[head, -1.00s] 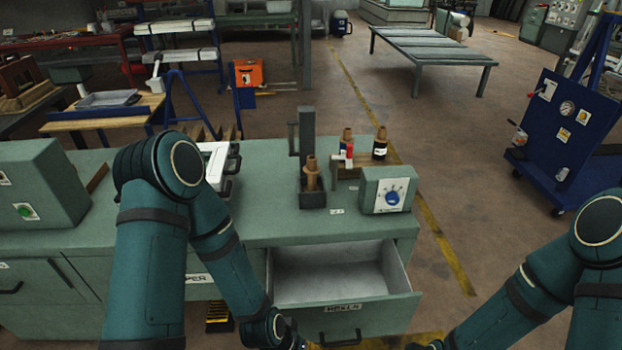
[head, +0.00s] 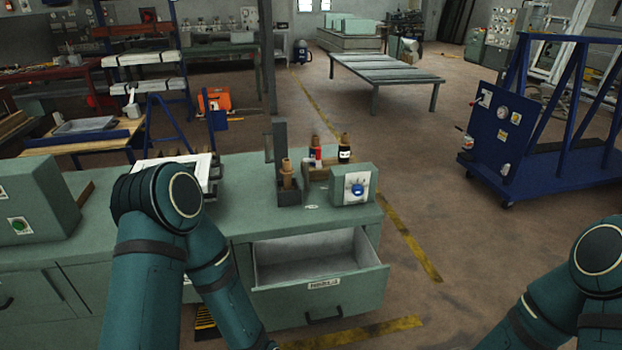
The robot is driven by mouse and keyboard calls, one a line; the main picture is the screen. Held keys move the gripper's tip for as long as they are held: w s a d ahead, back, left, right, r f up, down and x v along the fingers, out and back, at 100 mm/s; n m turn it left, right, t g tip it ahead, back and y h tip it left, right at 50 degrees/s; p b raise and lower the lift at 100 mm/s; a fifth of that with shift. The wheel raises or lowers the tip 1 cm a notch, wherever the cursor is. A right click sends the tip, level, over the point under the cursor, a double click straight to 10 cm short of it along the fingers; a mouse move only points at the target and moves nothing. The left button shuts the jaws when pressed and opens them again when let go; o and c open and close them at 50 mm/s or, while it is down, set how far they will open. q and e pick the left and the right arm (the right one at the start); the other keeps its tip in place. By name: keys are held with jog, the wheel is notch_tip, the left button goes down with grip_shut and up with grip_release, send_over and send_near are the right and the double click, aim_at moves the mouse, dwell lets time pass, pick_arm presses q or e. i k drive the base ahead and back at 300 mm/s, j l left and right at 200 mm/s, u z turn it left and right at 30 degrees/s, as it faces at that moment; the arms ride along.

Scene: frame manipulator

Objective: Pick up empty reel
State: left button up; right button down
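A bare brown reel (head: 287,176) stands upright in a dark holder (head: 289,192) with a tall back plate on the green workbench. It looks empty of thread. Two more reels stand behind it on a small wooden rack, one with red and blue (head: 315,154) and one black (head: 344,150). Below them the bench drawer (head: 322,283) is pulled open, and its visible inside is empty. My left arm crosses the bench front on the left and my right arm is at the lower right. Both grippers are below the picture edge.
A green box with a blue dial (head: 353,185) sits at the bench's right end. A green machine with a green button (head: 40,198) is on the left. The open drawer juts forward. The floor right of the bench is clear up to a blue trolley (head: 497,130).

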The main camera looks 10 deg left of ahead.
aim_at(286, 170)
jog(key=z, duration=1.55)
jog(key=k+j+z, duration=0.1)
jog(key=j+z, duration=0.15)
jog(key=j, duration=0.15)
jog(key=k+j+z, duration=0.2)
jog(key=j, duration=0.2)
jog(key=k+j, duration=0.1)
jog(key=j, duration=0.2)
jog(key=k+j, duration=0.1)
jog(key=j, duration=0.2)
jog(key=k+j, duration=0.15)
jog(key=j, duration=0.15)
